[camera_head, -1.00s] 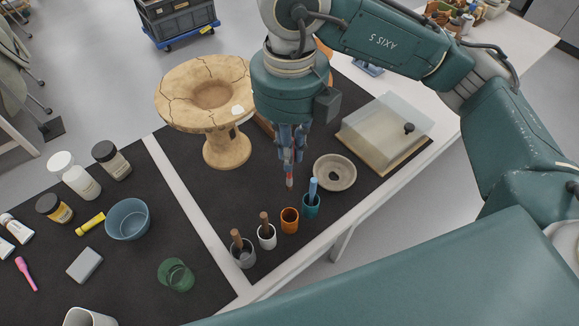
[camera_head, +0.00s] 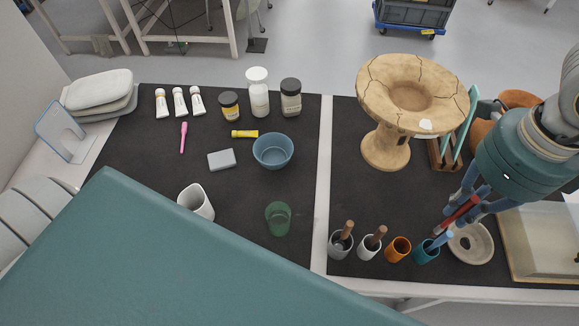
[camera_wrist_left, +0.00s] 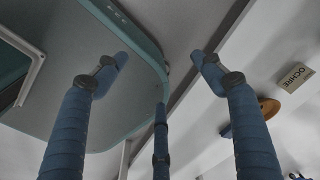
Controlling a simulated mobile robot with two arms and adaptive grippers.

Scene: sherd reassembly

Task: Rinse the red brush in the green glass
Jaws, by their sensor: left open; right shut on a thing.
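The green glass (camera_head: 278,217) stands on the dark mat left of the pale dividing strip, near its front. My right gripper (camera_head: 466,204) is shut on the red brush (camera_head: 458,213), right of the glass and across the strip. The brush looks tilted in the picture, its lower end above the teal cup (camera_head: 426,252). The fingers hide part of the brush. My left gripper (camera_wrist_left: 160,75) shows only in the left wrist view, its fingers spread and nothing between them.
An orange cup (camera_head: 397,250), a white cup (camera_head: 368,247) and a grey cup (camera_head: 340,245) stand in a row beside the teal one. A blue bowl (camera_head: 273,151) and white beaker (camera_head: 196,203) stand near the glass. A cracked clay stand (camera_head: 387,150) rises behind the cups.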

